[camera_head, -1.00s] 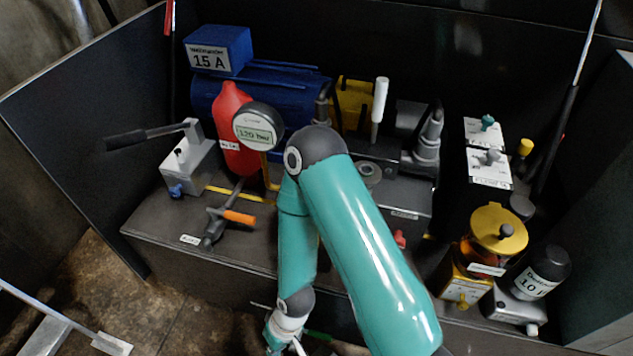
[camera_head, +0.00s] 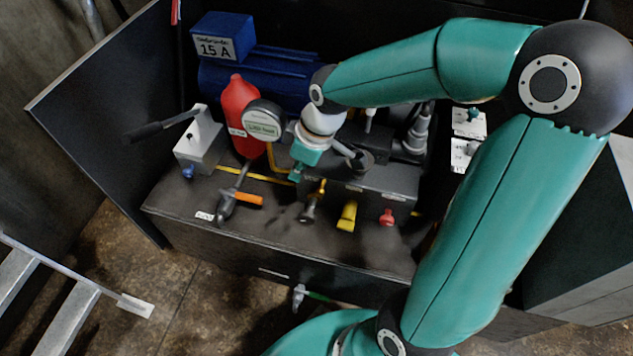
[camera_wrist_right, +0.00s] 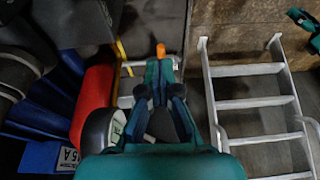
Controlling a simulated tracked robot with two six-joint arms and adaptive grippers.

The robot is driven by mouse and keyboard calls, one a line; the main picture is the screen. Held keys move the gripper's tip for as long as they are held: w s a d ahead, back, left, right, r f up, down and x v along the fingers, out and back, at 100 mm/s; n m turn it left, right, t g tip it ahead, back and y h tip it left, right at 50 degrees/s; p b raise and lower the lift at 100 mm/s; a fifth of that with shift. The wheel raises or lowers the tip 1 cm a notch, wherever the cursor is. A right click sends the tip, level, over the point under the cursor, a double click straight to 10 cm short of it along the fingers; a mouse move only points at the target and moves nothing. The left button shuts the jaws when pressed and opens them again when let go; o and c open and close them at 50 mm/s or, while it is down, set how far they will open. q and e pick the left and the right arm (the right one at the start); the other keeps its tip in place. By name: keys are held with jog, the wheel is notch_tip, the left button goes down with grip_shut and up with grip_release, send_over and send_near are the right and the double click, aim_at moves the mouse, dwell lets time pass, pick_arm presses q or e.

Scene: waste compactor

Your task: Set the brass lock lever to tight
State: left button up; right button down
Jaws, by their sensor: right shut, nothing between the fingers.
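A small brass-coloured fitting with a dark end (camera_head: 313,203) stands out from the front of the grey block, left of a yellow knob; I take it for the brass lock lever, but its marking is too small to read. My right gripper (camera_head: 296,173) is shut and empty, pointing down just above and left of this fitting, apart from it. In the right wrist view the closed fingers (camera_wrist_right: 160,68) show in the middle, with an orange handle tip beyond them. The brass fitting cannot be made out there.
A gauge (camera_head: 262,122) and red cylinder (camera_head: 240,112) stand close left of the gripper. An orange-handled lever (camera_head: 238,198) sits on the bench front. The yellow knob (camera_head: 347,215) and a red knob (camera_head: 388,217) are right of the fitting. A blue motor (camera_head: 270,85) is behind.

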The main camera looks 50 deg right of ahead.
notch_tip(320, 180, up, 6)
jog(key=n, duration=0.1)
send_over(317, 191)
jog(key=s, duration=0.1)
jog(key=shift+h, duration=0.5)
jog(key=b+x, duration=0.1)
jog(key=x, duration=0.3)
jog(key=s+b+x, duration=0.1)
jog(key=x, duration=0.2)
jog(key=b+x, duration=0.2)
jog(key=x, duration=0.2)
jog(key=shift+s+d+f, duration=0.2)
jog(key=shift+s+f, duration=0.05)
jog(key=shift+f, duration=0.3)
jog(key=shift+s+d+f, duration=0.2)
jog(key=shift+s+f, duration=0.05)
jog(key=shift+f, duration=0.25)
pick_arm(q)
notch_tip(317, 191, down, 4)
jog(key=shift+f, duration=0.2)
jog(key=shift+f, duration=0.1)
